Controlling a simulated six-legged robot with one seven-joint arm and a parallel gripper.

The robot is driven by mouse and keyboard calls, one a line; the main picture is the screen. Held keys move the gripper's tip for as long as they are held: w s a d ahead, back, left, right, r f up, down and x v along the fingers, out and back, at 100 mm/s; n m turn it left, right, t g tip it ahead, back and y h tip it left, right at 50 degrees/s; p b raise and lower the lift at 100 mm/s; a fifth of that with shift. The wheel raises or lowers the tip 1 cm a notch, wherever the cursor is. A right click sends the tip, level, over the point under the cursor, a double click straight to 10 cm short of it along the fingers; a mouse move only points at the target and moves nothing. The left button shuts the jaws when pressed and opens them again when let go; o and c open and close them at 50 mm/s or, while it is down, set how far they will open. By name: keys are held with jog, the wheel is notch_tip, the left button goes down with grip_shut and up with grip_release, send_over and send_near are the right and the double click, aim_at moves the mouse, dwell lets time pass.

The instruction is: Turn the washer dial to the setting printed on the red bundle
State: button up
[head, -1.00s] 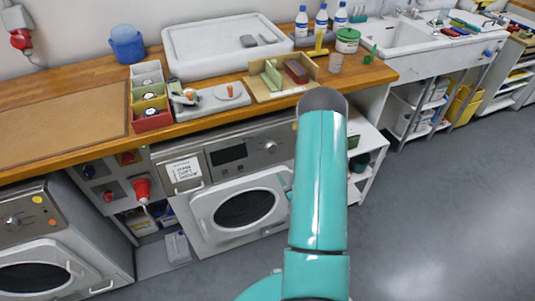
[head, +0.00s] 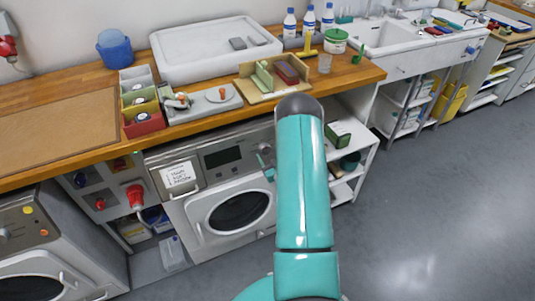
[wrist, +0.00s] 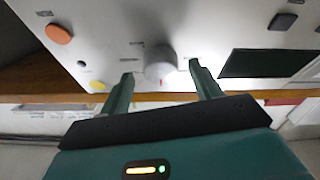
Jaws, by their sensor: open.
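The washer (head: 207,188) with a grey front stands under the wooden counter. In the wrist view its grey round dial (wrist: 160,62) sits on the panel, with a small red mark at its lower edge. My gripper (wrist: 160,70) is open, with one teal finger on each side of the dial. Whether the fingers touch it, I cannot tell. In the head view my gripper (head: 266,168) is mostly hidden by my arm, at the panel's right end. A dark red block (head: 287,73), perhaps the red bundle, lies in a wooden tray on the counter. No print on it is readable.
The panel has a dark display (wrist: 265,63), an orange button (wrist: 58,33) and a yellow button (wrist: 97,86). A card with unreadable writing (head: 179,175) is on the washer's front. A second washer (head: 40,245) stands left. Open floor (head: 420,210) lies to the right.

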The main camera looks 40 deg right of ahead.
jog(key=shift+w+d, duration=0.1)
jog(key=shift+w, duration=0.55)
jog(key=c, duration=1)
